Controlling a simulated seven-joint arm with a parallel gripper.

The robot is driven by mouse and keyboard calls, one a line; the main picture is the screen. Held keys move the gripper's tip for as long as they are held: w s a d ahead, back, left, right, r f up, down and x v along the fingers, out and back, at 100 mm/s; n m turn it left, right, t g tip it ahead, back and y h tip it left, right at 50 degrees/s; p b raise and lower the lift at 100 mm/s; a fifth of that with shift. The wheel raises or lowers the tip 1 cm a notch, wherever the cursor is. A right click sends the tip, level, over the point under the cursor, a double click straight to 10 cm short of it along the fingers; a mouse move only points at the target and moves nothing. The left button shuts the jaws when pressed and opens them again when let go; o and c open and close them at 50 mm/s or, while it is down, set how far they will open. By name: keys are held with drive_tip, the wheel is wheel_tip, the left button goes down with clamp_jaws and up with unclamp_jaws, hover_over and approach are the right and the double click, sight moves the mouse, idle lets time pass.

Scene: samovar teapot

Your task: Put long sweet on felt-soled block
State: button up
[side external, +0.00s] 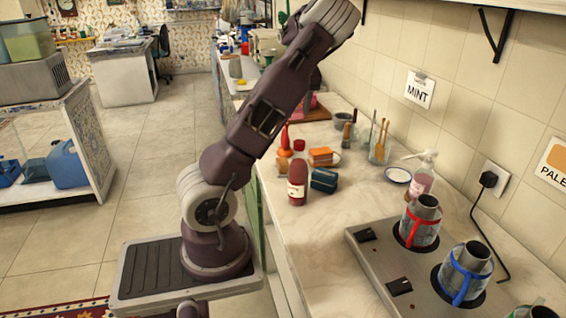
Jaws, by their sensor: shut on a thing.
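My gripper is not visible; my arm rises from its base, and its upper end leaves the top of the frame. A dark teal block (324,180) lies on the counter right of a dark red labelled bottle (297,185). It may be the felt-soled block, but its underside is hidden. Small orange pieces (321,155) lie just behind it, on or by a pale plate. I cannot tell whether one of these is the long sweet; no sweet held by my gripper shows.
A hot plate (405,285) with a red-handled pot (420,220) and a blue-handled pot (466,272) fills the near right. A pump bottle (422,178), a small dish (397,175) and a utensil jar (379,148) stand along the wall. The counter left of the hot plate is clear.

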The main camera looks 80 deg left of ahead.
drive_tip(key=s+n, duration=0.1)
drive_tip(key=s, duration=0.2)
approach(282, 160)
drive_tip(key=x, duration=0.5)
drive_tip(key=shift+w+d, duration=0.1)
drive_tip(key=shift+f, duration=0.1)
drive_tip(key=o, duration=1.3)
drive_tip(key=shift+o, duration=0.2)
drive_tip(key=v, duration=1.2)
drive_tip(key=shift+w, duration=0.2)
